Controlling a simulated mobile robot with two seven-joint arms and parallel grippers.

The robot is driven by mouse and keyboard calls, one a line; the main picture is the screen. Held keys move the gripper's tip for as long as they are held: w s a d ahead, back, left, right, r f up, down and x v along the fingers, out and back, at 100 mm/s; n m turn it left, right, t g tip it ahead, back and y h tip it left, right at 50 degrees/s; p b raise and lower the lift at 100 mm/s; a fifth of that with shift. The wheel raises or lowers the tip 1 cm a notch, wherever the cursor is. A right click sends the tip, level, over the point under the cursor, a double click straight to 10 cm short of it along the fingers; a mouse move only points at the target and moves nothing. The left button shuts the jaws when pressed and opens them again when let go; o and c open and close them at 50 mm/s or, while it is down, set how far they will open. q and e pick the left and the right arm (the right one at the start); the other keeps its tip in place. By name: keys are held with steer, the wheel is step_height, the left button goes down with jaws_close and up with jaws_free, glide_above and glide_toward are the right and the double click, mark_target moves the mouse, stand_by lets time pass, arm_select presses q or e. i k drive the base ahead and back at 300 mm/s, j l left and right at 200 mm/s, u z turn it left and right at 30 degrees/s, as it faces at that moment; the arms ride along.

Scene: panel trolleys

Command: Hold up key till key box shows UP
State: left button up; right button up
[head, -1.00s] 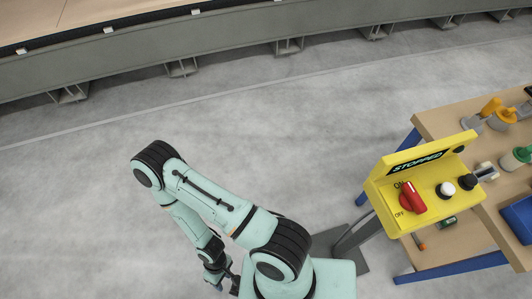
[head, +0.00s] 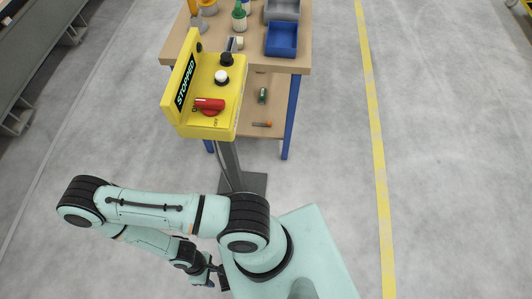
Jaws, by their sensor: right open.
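The yellow key box (head: 228,108) stands on a grey post, upper left of centre in the head view. Its display (head: 187,84) reads STOPPED. On its face are a red rotary switch (head: 208,105) with ON and OFF marks, a white button (head: 221,77) and a black button (head: 226,60). I cannot read which button is the up key. My right gripper (head: 214,281) hangs low near my base, at the bottom of the view. It is open, empty and well apart from the box. My left gripper is not in view.
Behind the box stands a wooden-topped trolley (head: 290,66) with blue legs, a blue bin (head: 281,39), a grey bin (head: 282,9) and a green bottle (head: 239,18). A yellow floor line (head: 376,150) runs at the right.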

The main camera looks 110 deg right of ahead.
mark_target(221, 75)
steer(key=j+z, duration=0.1)
steer(key=z, duration=1.6)
steer(key=i+l+z, duration=0.1)
steer(key=z, duration=1.55)
steer(key=k+l+u, duration=0.3)
steer(key=l, duration=0.2)
steer(key=k+l+u, duration=0.2)
steer(key=l+u, duration=0.15)
steer(key=l, duration=0.15)
steer(key=k+l+u, duration=0.3)
steer(key=i+l+u, duration=0.25)
steer(key=l+u, duration=0.5)
steer(key=l, duration=0.15)
steer(key=i, duration=0.05)
